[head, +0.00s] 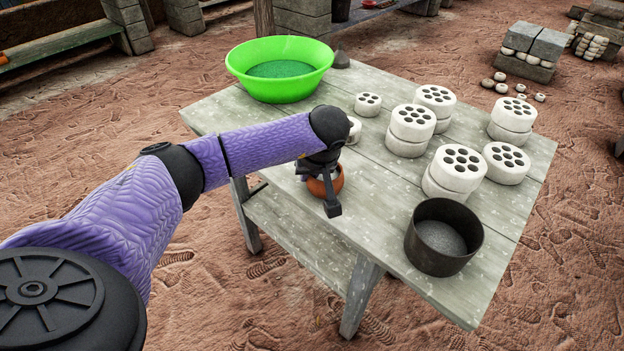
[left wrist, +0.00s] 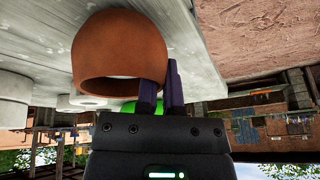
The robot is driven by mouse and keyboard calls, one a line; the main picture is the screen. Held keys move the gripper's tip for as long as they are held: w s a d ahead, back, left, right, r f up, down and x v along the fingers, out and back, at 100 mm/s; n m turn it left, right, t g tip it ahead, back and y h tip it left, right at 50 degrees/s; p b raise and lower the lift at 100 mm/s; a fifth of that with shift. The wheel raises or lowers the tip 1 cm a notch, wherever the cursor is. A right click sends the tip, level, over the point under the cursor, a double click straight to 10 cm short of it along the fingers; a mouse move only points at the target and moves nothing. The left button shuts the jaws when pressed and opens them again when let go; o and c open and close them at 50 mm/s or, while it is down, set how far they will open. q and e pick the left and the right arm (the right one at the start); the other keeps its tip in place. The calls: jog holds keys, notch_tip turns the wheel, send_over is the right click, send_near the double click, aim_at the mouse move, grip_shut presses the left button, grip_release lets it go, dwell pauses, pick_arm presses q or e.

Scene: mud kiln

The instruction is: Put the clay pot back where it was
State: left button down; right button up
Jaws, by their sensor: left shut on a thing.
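The orange-brown clay pot (head: 318,187) is at the near left part of the grey wooden table (head: 292,225), partly hidden by my left gripper (head: 329,186). In the left wrist view, which looks upside down, the clay pot (left wrist: 117,42) is large and close. My left gripper (left wrist: 163,80) is shut on the pot's wall at the rim, one finger inside and one outside. The pot looks upright, close to the tabletop; I cannot tell whether its base touches the wood. My right gripper is not in view.
A green basin (head: 280,68) stands at the table's far left corner. Several white perforated clay blocks (head: 413,122), some stacked, fill the middle and right. A dark metal pot (head: 443,237) stands at the near right. Bare wood lies between it and the clay pot.

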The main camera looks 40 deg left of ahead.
pick_arm(q)
jog(key=shift+f, duration=0.15)
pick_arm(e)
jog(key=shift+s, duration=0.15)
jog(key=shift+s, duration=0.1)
pick_arm(q)
jog(key=c, duration=1.2)
grip_release()
jog(key=shift+f, duration=0.2)
jog(key=o, duration=0.4)
jog(key=shift+o, duration=0.2)
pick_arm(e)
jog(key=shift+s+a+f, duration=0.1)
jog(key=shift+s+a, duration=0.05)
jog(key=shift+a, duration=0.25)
pick_arm(q)
jog(key=shift+r, duration=0.1)
jog(key=p+v, duration=0.6)
jog(key=v, duration=0.6)
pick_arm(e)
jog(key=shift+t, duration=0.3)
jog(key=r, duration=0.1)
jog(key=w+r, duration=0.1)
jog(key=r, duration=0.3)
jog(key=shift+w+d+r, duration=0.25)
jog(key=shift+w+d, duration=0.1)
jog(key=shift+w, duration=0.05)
